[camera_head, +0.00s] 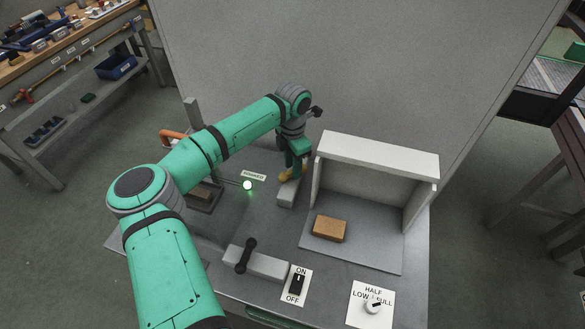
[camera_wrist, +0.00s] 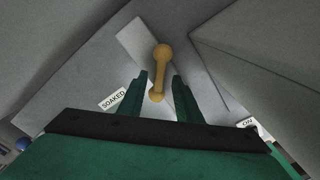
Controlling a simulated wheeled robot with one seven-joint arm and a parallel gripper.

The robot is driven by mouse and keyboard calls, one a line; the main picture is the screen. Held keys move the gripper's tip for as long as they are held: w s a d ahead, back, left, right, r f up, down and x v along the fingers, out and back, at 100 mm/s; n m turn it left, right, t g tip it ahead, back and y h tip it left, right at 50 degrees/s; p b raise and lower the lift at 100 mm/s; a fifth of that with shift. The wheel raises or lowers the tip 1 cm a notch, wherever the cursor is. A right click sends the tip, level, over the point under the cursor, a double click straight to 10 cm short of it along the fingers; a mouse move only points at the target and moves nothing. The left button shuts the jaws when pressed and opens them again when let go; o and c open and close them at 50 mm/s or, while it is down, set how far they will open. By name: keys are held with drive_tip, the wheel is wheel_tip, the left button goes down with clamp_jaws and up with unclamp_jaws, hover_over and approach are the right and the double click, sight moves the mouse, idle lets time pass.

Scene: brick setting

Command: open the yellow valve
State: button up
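The yellow valve (camera_wrist: 162,70) is a bar handle with rounded ends on a light grey block (camera_wrist: 135,42). In the head view the valve (camera_head: 286,176) is partly hidden by my gripper (camera_head: 297,164), which points down right over it. In the wrist view my gripper (camera_wrist: 160,78) has its two dark green fingers apart, one on each side of the valve's near end. A gap shows on both sides of the handle. I cannot tell how far the fingertips reach down beside it.
A white open-fronted shelter (camera_head: 380,150) stands to the right with a brown brick (camera_head: 330,228) in it. A black-handled valve (camera_head: 246,256), an on/off switch (camera_head: 297,284) and a dial (camera_head: 373,306) are near the front. A green lamp (camera_head: 248,185) glows beside a "SOAKED" label (camera_head: 253,175).

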drive_tip(key=shift+w+f, duration=0.1)
drive_tip(key=shift+f, duration=0.65)
drive_tip(key=shift+c, duration=0.7)
clamp_jaws()
drive_tip(key=shift+n, duration=0.4)
drive_tip(key=n, duration=0.3)
drive_tip(key=shift+r+n, duration=0.1)
drive_tip(key=shift+n, duration=2.4)
